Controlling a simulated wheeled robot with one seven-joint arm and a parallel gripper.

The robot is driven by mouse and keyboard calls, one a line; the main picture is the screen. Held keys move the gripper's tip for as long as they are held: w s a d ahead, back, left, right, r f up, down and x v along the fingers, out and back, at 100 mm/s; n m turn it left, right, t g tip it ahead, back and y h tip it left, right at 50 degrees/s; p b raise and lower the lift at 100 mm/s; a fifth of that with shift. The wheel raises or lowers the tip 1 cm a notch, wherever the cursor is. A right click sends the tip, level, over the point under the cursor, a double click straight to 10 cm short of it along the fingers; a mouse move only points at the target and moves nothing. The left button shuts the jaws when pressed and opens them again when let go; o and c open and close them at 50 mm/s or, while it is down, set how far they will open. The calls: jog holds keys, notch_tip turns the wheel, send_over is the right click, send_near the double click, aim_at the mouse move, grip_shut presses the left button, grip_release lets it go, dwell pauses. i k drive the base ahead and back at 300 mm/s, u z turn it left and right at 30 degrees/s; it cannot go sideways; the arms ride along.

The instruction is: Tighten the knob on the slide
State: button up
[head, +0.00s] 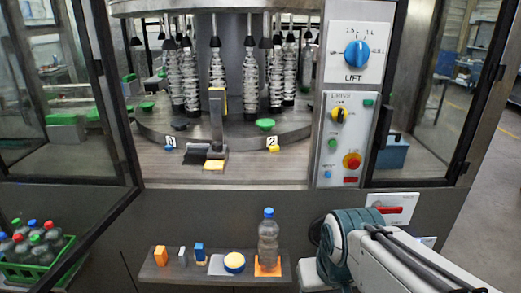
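A metal bracket with an upright post (217,120) stands on the machine's deck, left of centre. It looks like the slide, with a dark block and yellow parts at its foot (213,164). No knob on it can be made out for certain at this size, so I cannot tell how tight one is. A small blue piece (170,148) lies beside the label 0, left of the bracket. A yellow piece (273,149) lies under the label 2, to its right. My arm shows at the lower right, apart from the bracket; my gripper is not in view.
Bottles hang above the round table (160,132). The control panel (346,140) and blue LIFT dial (356,54) are at right. A front shelf (213,277) holds a bottle (268,240) and small items. Open glass doors flank the opening. A green crate (35,270) stands lower left.

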aim_at(216, 145)
jog(key=u, duration=1.2)
jog(key=i, duration=1.4)
jog(key=z, duration=0.25)
